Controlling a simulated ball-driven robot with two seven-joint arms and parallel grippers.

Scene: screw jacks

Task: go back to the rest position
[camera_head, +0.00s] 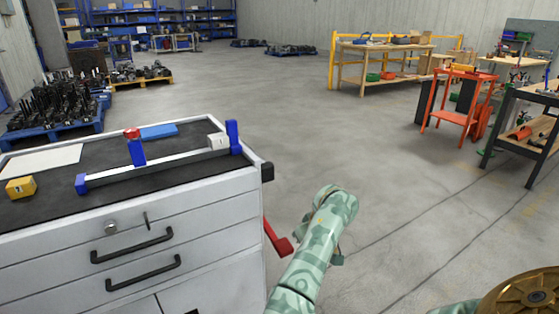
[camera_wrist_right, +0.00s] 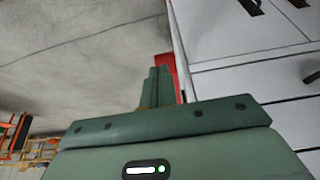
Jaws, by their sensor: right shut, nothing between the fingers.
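My right gripper (camera_wrist_right: 158,85) shows in the right wrist view with its two green fingers together and nothing between them. In the head view my right arm reaches up from the bottom centre, to the right of the drawer cabinet (camera_head: 150,235), and its bent end hides most of the gripper. The gripper is apart from the objects on the cabinet. A screw-jack-like piece (camera_head: 160,165) with a pale bar, blue end blocks and a red-topped blue post lies on the dark cabinet top. My left gripper is not in view.
A yellow block (camera_head: 20,187), a white sheet (camera_head: 40,160) and a blue flat piece (camera_head: 159,131) lie on the cabinet top. A red part (camera_head: 279,240) juts from the cabinet's right side. An orange stand (camera_head: 457,100) is farther right. The middle floor is clear.

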